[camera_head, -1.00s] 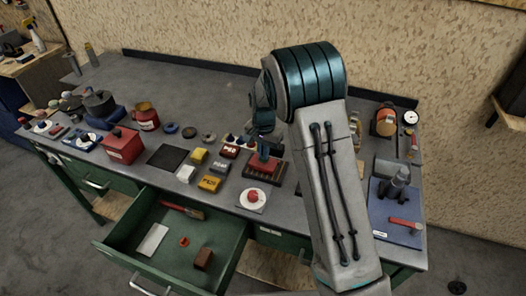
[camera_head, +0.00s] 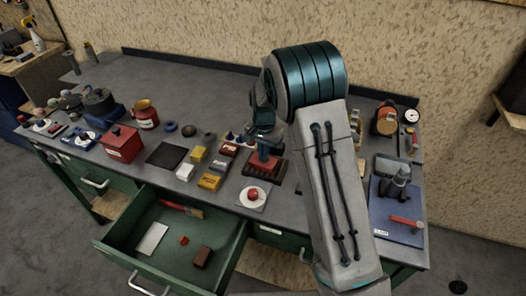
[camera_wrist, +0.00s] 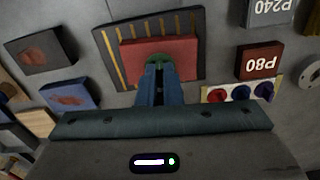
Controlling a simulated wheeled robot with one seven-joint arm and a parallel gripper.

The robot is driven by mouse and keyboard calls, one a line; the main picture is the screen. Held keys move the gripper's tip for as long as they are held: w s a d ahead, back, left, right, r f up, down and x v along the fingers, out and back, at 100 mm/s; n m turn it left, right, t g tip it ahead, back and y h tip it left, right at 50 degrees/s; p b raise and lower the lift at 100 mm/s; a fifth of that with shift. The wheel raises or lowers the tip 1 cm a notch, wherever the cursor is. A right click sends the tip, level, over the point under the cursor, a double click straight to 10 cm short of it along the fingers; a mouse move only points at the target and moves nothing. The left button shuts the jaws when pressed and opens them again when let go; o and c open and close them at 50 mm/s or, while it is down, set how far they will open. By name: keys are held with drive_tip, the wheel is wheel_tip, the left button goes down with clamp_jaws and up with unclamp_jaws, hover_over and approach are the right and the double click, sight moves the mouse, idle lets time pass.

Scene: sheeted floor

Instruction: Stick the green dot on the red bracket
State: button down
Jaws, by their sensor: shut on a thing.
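The red bracket (camera_wrist: 180,50) lies on a dark board with yellow stripes (camera_wrist: 113,58) in the wrist view. It also shows as a red block (camera_head: 262,164) below my arm in the head view. My gripper (camera_wrist: 158,74) is shut on the green dot (camera_wrist: 157,62), which shows as a green rim around the fingertips. The dot is over the near edge of the bracket. I cannot tell whether it touches the bracket. The fingers hide most of the dot. In the head view my gripper (camera_head: 262,149) is just above the bracket.
Sanding blocks (camera_wrist: 262,61) and a card with coloured knobs (camera_wrist: 240,93) lie right of the bracket. Dark blocks (camera_wrist: 42,52) lie left. A white plate with a red round piece (camera_head: 253,197) stands in front. The green drawer (camera_head: 170,240) is open below the bench.

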drive_tip(key=shift+f+b, duration=0.35)
drive_tip(key=shift+f, duration=0.15)
drive_tip(key=shift+r, duration=0.1)
drive_tip(key=c, duration=1.5)
unclamp_jaws()
wheel_tip(320, 180, up, 14)
drive_tip(key=b, duration=0.2)
drive_tip(key=s+d+r+n, duration=0.1)
drive_tip(key=s+d+r, duration=0.4)
drive_tip(key=s, duration=0.3)
drive_tip(key=s+d+n+t, duration=0.1)
drive_tip(key=s+d, duration=0.1)
drive_tip(key=s, duration=0.5)
drive_tip(key=s+d+f+n+t, duration=0.1)
drive_tip(key=s+d+n, duration=0.1)
drive_tip(key=s, duration=0.5)
drive_tip(key=s+d+n+t, duration=0.1)
drive_tip(key=s+d, duration=0.1)
drive_tip(key=s, duration=0.6)
drive_tip(key=shift+d+f+n, duration=0.3)
drive_tip(key=shift+d+f, duration=0.05)
drive_tip(key=shift+d, duration=0.05)
